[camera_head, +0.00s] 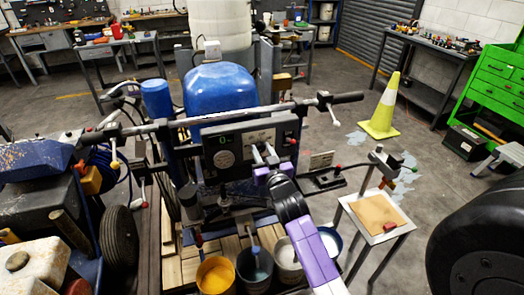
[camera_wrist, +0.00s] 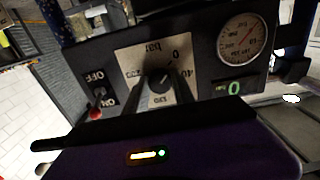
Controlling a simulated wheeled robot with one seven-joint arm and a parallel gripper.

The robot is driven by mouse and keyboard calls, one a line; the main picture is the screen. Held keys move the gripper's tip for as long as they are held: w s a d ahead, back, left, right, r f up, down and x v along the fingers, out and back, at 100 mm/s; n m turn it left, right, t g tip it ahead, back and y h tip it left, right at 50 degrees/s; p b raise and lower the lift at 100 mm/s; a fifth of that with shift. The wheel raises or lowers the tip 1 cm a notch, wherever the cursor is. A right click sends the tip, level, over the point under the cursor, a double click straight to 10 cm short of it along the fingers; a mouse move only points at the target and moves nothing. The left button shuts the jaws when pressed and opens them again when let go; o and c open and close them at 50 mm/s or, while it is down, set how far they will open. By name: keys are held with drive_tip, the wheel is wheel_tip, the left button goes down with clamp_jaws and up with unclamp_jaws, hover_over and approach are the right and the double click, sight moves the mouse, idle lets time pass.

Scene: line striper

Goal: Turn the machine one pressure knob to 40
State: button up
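The machine one control panel (camera_head: 228,165) stands on the striper under its handlebar. In the wrist view the panel appears upside down. The dark pressure knob (camera_wrist: 160,84) sits on a pale plate (camera_wrist: 128,57) marked "bar", with 0 and 40 on its right side. The knob's pale mark seems to point up and right, toward the 0. My gripper (camera_wrist: 160,88) is at the knob, one finger on each side. I cannot tell whether the fingers press on it. In the head view my gripper (camera_head: 264,158) covers the knob. The green display (camera_wrist: 234,88) reads 0.
A round gauge (camera_wrist: 243,40) and a red-tipped switch (camera_wrist: 97,113) marked OFF flank the knob plate. The handlebar (camera_head: 225,117) crosses above the panel. Buckets (camera_head: 216,275) stand below my arm. A small stand (camera_head: 376,215) and a yellow cone (camera_head: 382,110) are to the right.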

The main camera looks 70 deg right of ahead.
clamp_jaws()
drive_tip(key=shift+f+b, duration=0.15)
drive_tip(key=shift+b, duration=0.3)
drive_tip(key=m+b, duration=0.3)
drive_tip(key=shift+f, duration=0.1)
drive_tip(key=m+b, duration=0.3)
drive_tip(key=shift+r+m+b, duration=0.2)
drive_tip(key=shift+m+b, duration=0.7)
drive_tip(key=shift+m, duration=0.8)
